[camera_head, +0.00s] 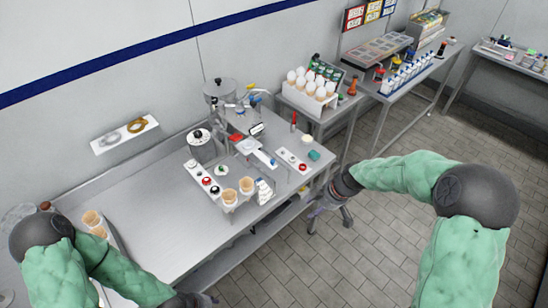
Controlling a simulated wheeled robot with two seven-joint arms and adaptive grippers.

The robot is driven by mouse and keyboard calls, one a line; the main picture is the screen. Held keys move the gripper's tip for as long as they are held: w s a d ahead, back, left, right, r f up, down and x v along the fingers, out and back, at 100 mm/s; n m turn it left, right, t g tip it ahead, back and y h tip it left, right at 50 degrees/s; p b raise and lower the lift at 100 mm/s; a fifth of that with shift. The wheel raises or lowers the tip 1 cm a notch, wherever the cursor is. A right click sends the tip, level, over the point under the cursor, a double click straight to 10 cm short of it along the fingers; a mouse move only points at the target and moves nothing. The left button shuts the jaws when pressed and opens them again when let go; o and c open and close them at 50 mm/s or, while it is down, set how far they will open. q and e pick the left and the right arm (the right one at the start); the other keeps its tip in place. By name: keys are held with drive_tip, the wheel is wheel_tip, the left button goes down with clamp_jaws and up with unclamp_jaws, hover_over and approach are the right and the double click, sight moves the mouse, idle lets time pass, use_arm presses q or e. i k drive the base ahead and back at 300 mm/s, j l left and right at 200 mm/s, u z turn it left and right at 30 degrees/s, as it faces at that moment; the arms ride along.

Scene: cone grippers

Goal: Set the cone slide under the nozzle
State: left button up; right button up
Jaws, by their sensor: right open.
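A small grey machine with a round pot (220,88) stands at the back of the steel table (150,240); I cannot make out its nozzle clearly. A white slide-like plate (262,157) lies in front of it, angled toward the table's right edge. I cannot tell whether a cone is on it. My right gripper (331,212) is open and empty, off the table's right front edge, apart from the plate. My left gripper (192,300) is at the bottom edge, its fingers unclear.
A white strip with red and black knobs (207,182) lies left of the cones. A small teal block (314,155) sits near the right edge. A rack of white-topped cones (307,92) stands on the table behind.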

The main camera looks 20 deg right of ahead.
sight(258, 152)
drive_tip(key=i, duration=1)
